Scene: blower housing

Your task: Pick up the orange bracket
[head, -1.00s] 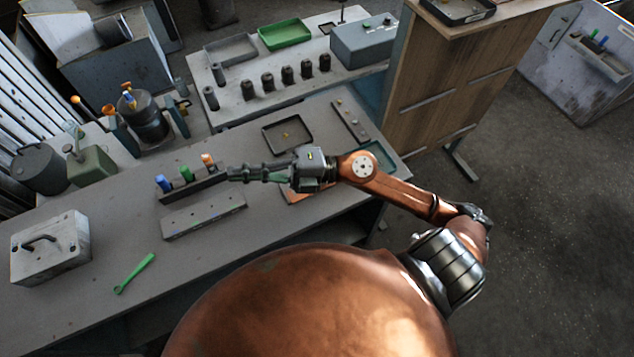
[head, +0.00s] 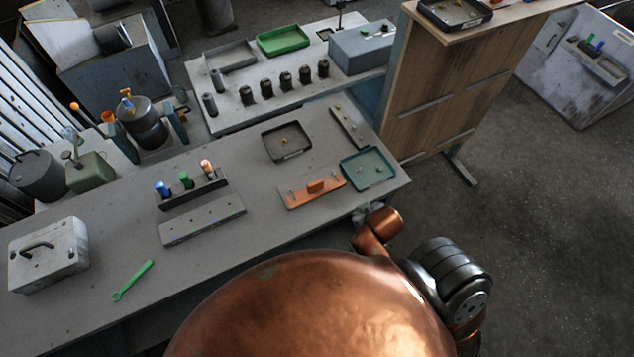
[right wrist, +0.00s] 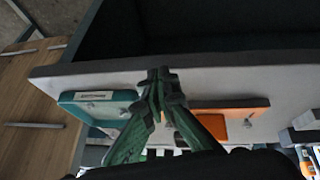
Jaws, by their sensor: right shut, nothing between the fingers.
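The orange bracket (head: 300,197) lies flat on the grey bench near its front edge, left of the teal tray (head: 368,170). It has a raised block in the middle and small bolts at its ends. In the right wrist view the bracket (right wrist: 246,121) shows right of the fingers, partly hidden by them. My right gripper (right wrist: 160,78) is shut and empty, its green fingers together at the tips, with the bench edge behind them. My left gripper is out of view.
A black tray (head: 287,142) and a narrow grey plate (head: 348,127) lie behind the bracket. Left of it are a rack (head: 194,194) with coloured pieces and a grey strip (head: 203,222). A green wrench (head: 133,281) and a metal case (head: 48,258) lie further left.

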